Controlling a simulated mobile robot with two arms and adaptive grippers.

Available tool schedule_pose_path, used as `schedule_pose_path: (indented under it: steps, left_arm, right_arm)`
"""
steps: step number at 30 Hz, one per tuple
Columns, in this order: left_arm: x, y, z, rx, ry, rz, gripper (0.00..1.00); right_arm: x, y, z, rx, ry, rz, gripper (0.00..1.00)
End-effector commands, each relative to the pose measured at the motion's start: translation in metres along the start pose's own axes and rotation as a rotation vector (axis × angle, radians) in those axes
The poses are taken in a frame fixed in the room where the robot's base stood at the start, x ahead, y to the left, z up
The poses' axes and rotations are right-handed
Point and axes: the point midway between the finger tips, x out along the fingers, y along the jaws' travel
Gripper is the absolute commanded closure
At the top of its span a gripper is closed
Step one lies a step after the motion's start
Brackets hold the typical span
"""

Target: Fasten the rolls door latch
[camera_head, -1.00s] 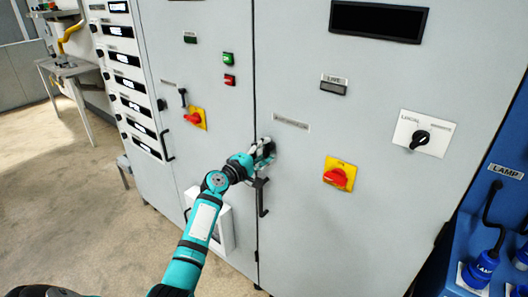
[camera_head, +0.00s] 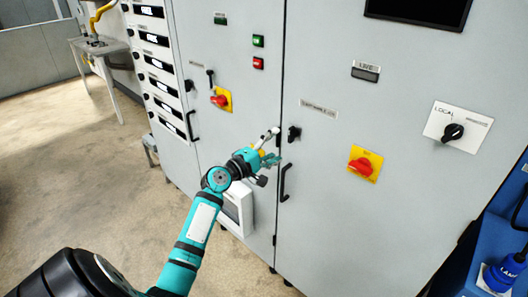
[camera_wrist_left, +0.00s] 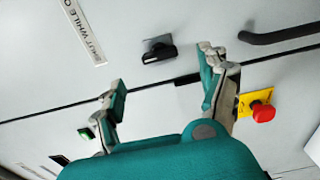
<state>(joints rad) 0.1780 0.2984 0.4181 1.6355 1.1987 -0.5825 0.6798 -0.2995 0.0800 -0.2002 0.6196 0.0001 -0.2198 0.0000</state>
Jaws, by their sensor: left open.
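The grey cabinet door (camera_head: 345,215) looks closed, with a thin seam along its left edge. A small black latch (camera_head: 293,133) sits on it just right of the seam, under a label plate. My left gripper (camera_head: 268,157) is open and empty, in front of the seam, left of and slightly below the latch. In the left wrist view the latch (camera_wrist_left: 159,49) lies beyond the gap between the open fingers (camera_wrist_left: 165,82), apart from both. My right gripper is not seen.
A black door handle (camera_head: 286,182) stands out below the latch. A red switch on a yellow plate (camera_head: 364,165) is to its right; another red-yellow switch (camera_head: 221,99) is on the left door. The floor (camera_head: 90,180) at left is clear.

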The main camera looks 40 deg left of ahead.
Motion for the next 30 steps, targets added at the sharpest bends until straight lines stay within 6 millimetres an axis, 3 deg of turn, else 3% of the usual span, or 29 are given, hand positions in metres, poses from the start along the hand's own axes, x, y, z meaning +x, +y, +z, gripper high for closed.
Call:
schedule_pose_path:
  steps: [3, 9, 30]
  left_arm:
    - [-0.023, -0.001, 0.000, 0.000, -0.001, -0.002, 0.23]
    - [-0.043, 0.000, 0.000, 0.000, -0.001, -0.001, 0.23]
    - [-0.045, 0.000, 0.000, -0.001, -0.001, 0.000, 0.23]
  right_arm:
    - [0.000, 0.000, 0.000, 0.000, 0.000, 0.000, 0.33]
    - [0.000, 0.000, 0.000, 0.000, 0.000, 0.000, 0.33]
    - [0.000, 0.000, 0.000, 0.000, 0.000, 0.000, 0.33]
